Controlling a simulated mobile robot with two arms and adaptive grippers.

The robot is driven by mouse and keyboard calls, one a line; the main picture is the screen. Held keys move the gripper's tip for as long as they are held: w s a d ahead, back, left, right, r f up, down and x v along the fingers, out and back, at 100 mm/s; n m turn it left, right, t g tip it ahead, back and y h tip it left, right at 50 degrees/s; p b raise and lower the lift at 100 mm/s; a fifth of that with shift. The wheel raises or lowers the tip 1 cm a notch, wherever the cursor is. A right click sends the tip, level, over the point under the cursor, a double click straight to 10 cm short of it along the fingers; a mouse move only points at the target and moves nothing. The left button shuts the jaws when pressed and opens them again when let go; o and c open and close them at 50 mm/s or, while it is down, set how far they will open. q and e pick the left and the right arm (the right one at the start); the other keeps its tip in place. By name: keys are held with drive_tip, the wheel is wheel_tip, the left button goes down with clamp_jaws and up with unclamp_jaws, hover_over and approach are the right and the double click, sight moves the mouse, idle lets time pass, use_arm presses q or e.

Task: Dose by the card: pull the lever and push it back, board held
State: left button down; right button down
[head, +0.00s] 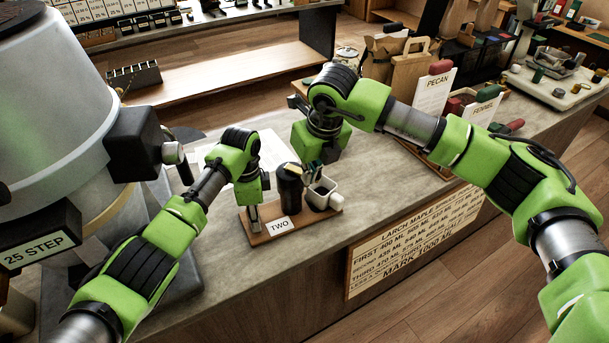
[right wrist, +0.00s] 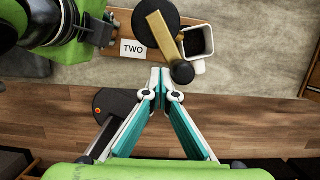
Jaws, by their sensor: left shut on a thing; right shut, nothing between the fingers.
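A wooden board (head: 270,236) with a "TWO" tag (head: 278,226) lies on the counter. It carries a black cylinder (head: 289,190) with a brass lever (right wrist: 162,38) on top and a white square cup (head: 324,192) to its right. The lever ends in a black knob (right wrist: 182,72). The cup, dark inside, also shows in the right wrist view (right wrist: 197,42). My left gripper (head: 254,222) is shut on the board at its left end. My right gripper (right wrist: 166,72) is shut and empty, its tips close beside the knob; I cannot tell whether they touch.
A card with ML amounts (head: 415,236) is fixed to the counter front. A large metal vessel marked "25 STEP" (head: 45,110) stands at the left. Signs "PECAN" (head: 435,92) and "CERISE" (head: 482,108), and paper bags (head: 408,75), stand behind at the right. The counter (head: 375,205) right of the board is clear.

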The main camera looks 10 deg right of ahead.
drive_tip(key=shift+w+d, duration=0.45)
drive_tip(key=shift+w, duration=0.35)
drive_tip(key=shift+w+d, duration=0.45)
drive_tip(key=shift+w, duration=0.3)
drive_tip(key=shift+s, duration=0.1)
drive_tip(key=shift+a, duration=0.1)
drive_tip(key=shift+r, duration=0.15)
drive_tip(key=shift+w+v, duration=0.15)
drive_tip(key=shift+v, duration=0.65)
drive_tip(key=shift+w+v, duration=0.15)
drive_tip(key=shift+v, duration=0.65)
drive_tip(key=shift+s+a+r, duration=0.15)
drive_tip(key=shift+r, duration=0.45)
drive_tip(key=shift+s+a+r, duration=0.15)
drive_tip(key=shift+r, duration=0.5)
drive_tip(key=shift+s+a+r, duration=0.1)
drive_tip(key=shift+r, duration=0.5)
